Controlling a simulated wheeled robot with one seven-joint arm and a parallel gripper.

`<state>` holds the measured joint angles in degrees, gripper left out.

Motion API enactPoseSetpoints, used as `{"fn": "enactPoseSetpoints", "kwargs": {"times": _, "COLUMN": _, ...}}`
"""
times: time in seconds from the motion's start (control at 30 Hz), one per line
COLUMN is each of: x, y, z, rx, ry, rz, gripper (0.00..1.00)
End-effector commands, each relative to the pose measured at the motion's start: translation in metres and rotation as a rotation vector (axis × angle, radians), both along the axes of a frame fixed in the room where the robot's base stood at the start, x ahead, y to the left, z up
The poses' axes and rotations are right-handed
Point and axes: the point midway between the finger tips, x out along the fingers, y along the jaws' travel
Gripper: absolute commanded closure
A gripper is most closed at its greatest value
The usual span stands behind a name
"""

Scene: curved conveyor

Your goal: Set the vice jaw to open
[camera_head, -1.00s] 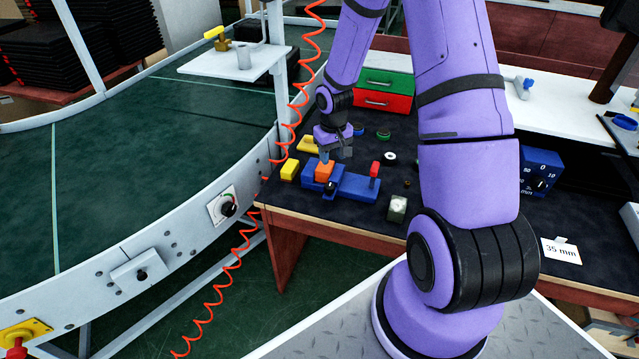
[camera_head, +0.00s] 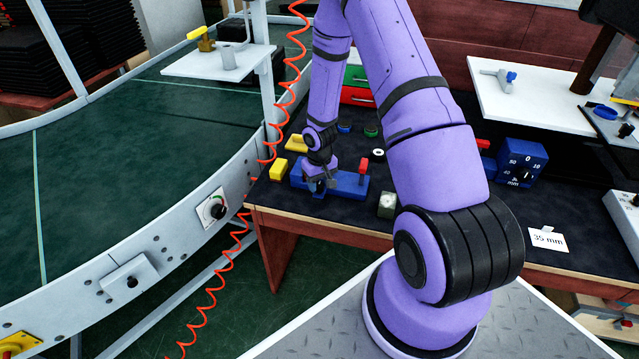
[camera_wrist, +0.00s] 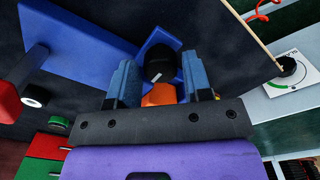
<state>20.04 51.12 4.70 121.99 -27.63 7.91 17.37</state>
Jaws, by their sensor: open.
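The blue vice (camera_head: 347,186) lies on the dark bench mat, with a red-topped post (camera_head: 362,166) at its right end. The vice also shows in the wrist view (camera_wrist: 85,35). My gripper (camera_head: 318,184) is down at the vice's left end. In the wrist view my gripper (camera_wrist: 159,82) has its two blue-grey fingers apart. A black knob (camera_wrist: 160,64) with a white mark and an orange part (camera_wrist: 158,95) lie between the fingers. I cannot tell whether the fingers touch them. The orange part is hidden in the head view.
The curved conveyor (camera_head: 120,200) runs along the bench's left side. A blue dial box (camera_head: 515,162) and a 35 mm card (camera_head: 547,240) are farther right.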

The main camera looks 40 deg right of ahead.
Motion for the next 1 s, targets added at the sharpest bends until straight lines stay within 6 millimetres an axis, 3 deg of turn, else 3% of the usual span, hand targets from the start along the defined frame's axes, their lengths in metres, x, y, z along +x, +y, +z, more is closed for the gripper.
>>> {"fn": "enactPoseSetpoints", "kwargs": {"times": 0.37, "x": 0.0, "y": 0.0, "z": -0.004, "rx": 0.0, "ry": -0.001, "rz": 0.0, "gripper": 0.57}}
{"fn": "enactPoseSetpoints", "kwargs": {"times": 0.5, "x": 0.0, "y": 0.0, "z": -0.004, "rx": 0.0, "ry": -0.001, "rz": 0.0, "gripper": 0.89}}
{"fn": "enactPoseSetpoints", "kwargs": {"times": 0.57, "x": 0.0, "y": 0.0, "z": -0.004, "rx": 0.0, "ry": -0.001, "rz": 0.0, "gripper": 1.0}}
{"fn": "enactPoseSetpoints", "kwargs": {"times": 1.0, "x": -0.027, "y": -0.022, "z": -0.004, "rx": -0.001, "ry": -0.001, "rz": 0.0, "gripper": 1.0}}
